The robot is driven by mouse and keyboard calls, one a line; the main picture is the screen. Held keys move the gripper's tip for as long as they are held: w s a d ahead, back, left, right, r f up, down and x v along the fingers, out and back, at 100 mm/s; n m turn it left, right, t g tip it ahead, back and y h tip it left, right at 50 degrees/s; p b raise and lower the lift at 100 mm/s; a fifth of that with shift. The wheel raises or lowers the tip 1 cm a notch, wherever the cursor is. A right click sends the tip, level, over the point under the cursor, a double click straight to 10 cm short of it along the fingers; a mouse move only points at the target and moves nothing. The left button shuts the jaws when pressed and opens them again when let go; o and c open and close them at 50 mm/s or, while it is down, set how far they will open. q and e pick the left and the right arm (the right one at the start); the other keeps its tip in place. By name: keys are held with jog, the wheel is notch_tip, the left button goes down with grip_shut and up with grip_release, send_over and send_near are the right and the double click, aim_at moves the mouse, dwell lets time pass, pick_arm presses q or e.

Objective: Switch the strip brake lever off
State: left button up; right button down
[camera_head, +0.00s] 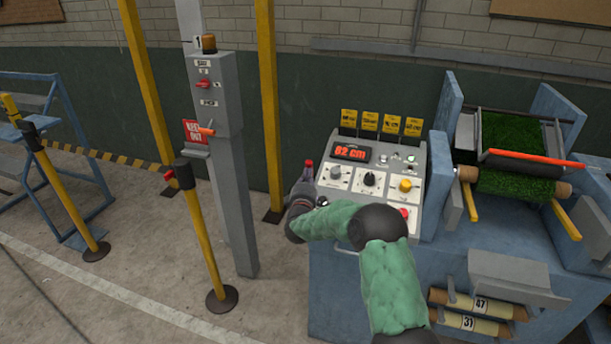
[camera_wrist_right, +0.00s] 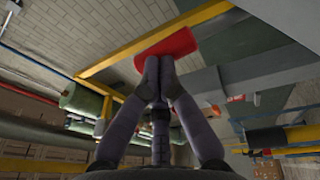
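My right gripper (camera_head: 306,180) stands upright at the left edge of the grey control console. A red-tipped piece (camera_head: 309,163) shows right at its fingertips. In the right wrist view the two fingers (camera_wrist_right: 160,62) are together, with their tips at the lower edge of a broad red piece (camera_wrist_right: 168,50). I cannot tell whether they touch it or what it is mounted on. No strip brake label is readable. A grey post box (camera_head: 213,95) carries a red rotary switch (camera_head: 204,84) and an orange-handled lever (camera_head: 206,131), well apart from my gripper. My left gripper is out of view.
The console (camera_head: 424,165) has a red display, several knobs and a red button. Turf rollers (camera_head: 515,185) stand right of it. Yellow posts (camera_head: 268,100) and a striped barrier (camera_head: 110,157) stand left.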

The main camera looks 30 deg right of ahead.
jog(key=w+d+r+m+g+y+p, duration=0.1)
jog(key=w+d+p, duration=0.5)
jog(key=p, duration=0.8)
jog(key=shift+d+r+g+y, duration=0.45)
jog(key=shift+d+g+y, duration=0.35)
jog(key=shift+g, duration=0.4)
